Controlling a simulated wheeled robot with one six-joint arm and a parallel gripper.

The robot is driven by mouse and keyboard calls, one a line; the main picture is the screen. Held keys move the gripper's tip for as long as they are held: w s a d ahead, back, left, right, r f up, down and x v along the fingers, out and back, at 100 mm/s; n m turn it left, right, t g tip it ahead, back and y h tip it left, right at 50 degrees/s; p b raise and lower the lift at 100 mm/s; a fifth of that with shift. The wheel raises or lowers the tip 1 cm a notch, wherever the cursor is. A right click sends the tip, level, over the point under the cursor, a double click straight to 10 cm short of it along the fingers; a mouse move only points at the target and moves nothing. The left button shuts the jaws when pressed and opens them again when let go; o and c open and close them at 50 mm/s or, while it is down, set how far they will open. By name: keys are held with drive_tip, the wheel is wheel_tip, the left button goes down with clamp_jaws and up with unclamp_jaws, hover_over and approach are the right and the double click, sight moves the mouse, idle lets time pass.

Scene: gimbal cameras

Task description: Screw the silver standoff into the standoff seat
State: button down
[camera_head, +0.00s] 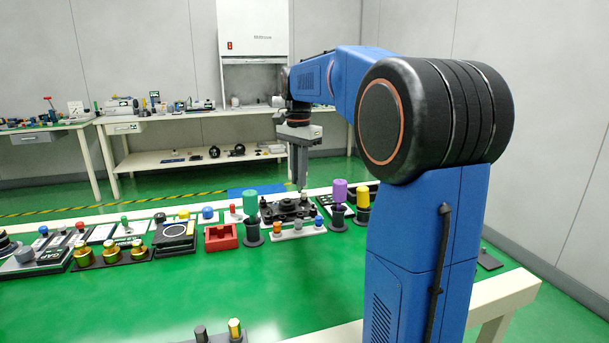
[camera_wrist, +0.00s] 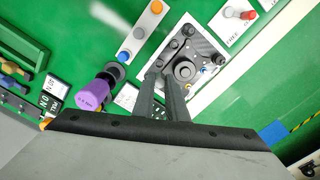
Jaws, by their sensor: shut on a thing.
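My gripper (camera_head: 301,187) points down over the far right part of the table, at the right side of a dark plate (camera_head: 270,213) with a round black part. In the wrist view its two fingers (camera_wrist: 161,78) come together at the left edge of this dark plate (camera_wrist: 205,48). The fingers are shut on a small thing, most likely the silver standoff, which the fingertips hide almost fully. The standoff seat cannot be made out; I cannot tell whether the held piece touches the plate.
A white strip with coloured knobs (camera_head: 283,238) lies in front of the plate. A purple-topped post (camera_head: 340,192) stands close right, a green-topped one (camera_head: 250,203) left. A red tray (camera_head: 221,240) lies further left. The green table front is mostly clear.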

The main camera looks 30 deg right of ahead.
sight(299, 189)
drive_tip(key=shift+d, duration=0.2)
drive_tip(key=shift+f, duration=0.1)
drive_tip(key=shift+a+f, duration=0.1)
drive_tip(key=shift+f, duration=2.7)
drive_tip(key=shift+f, duration=0.95)
drive_tip(key=c, duration=1.7)
unclamp_jaws()
wheel_tip(299, 189, up, 17)
drive_tip(key=shift+r, duration=0.2)
